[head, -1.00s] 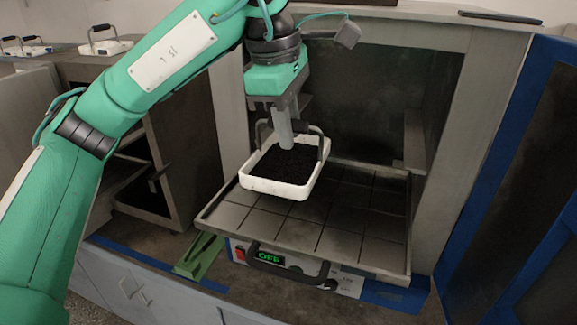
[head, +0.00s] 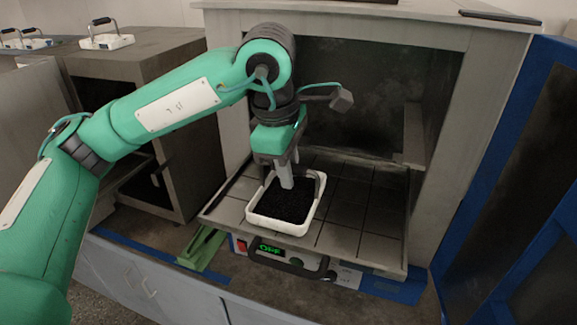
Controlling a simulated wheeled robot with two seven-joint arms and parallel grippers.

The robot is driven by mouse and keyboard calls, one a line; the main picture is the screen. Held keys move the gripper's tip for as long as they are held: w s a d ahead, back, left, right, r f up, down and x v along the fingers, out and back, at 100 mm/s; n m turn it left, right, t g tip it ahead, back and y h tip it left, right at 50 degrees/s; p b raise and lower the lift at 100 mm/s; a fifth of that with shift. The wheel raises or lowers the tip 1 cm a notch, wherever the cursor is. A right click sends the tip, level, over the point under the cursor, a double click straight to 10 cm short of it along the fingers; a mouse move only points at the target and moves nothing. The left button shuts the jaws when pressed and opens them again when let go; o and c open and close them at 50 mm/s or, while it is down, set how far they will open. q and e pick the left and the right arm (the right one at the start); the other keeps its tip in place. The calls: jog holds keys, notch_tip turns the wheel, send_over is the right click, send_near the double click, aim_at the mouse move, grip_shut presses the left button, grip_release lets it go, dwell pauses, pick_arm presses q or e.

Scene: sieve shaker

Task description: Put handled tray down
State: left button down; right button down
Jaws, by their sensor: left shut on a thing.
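The handled tray (head: 253,217) is a white, shallow tray filled with dark granular material, with dark handles at its sides. It is at the front left part of the grey shaker platform (head: 365,240), level, on or very close to the surface; I cannot tell if it touches. My left gripper (head: 286,182) comes down from above and is shut on the tray's handle; the fingertips partly hide the grip. My right gripper is not in view.
The platform sticks out of an open grey cabinet (head: 490,110) with a blue-edged door (head: 505,170) on the right. A panel below reads OFF (head: 270,249). More handled trays (head: 106,41) stand at the back left. The platform's right side is clear.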

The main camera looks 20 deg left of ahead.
pick_arm(q)
jog(key=c, duration=1.3)
grip_release()
jog(key=shift+c, duration=0.2)
jog(key=shift+r+p, duration=0.15)
jog(key=shift+p, duration=0.15)
jog(key=shift+r, duration=0.25)
notch_tip(320, 180, up, 11)
jog(key=s+a+b, duration=0.1)
jog(key=b, duration=0.1)
jog(key=shift+s+a+r+b, duration=0.15)
jog(key=shift+s+b, duration=0.15)
jog(key=shift+s, duration=0.05)
